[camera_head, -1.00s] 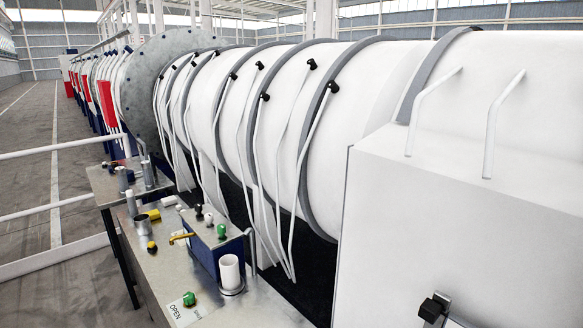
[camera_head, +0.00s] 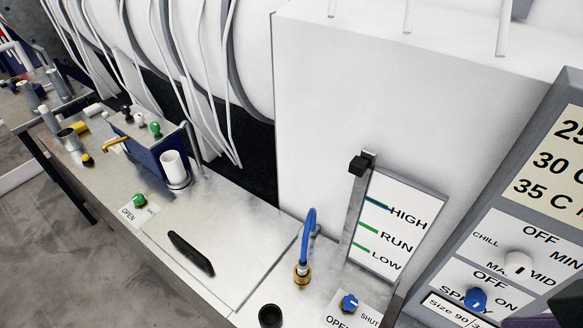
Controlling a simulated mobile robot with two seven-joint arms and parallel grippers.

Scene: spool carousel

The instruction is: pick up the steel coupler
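No part is plainly marked as the steel coupler. A grey, hollow metal cylinder (camera_head: 68,140) stands upright on the steel bench (camera_head: 140,195) at the left and could be it. A slimmer grey cylinder (camera_head: 48,119) stands just behind it; I cannot tell which is the coupler. Neither gripper can be made out. A dark shape cuts into the lower right corner, and I cannot tell what it is.
Nearby are a yellow piece (camera_head: 80,128), a white cup (camera_head: 175,168) and a blue box (camera_head: 150,150) with coloured knobs. A control panel (camera_head: 520,215) fills the right.

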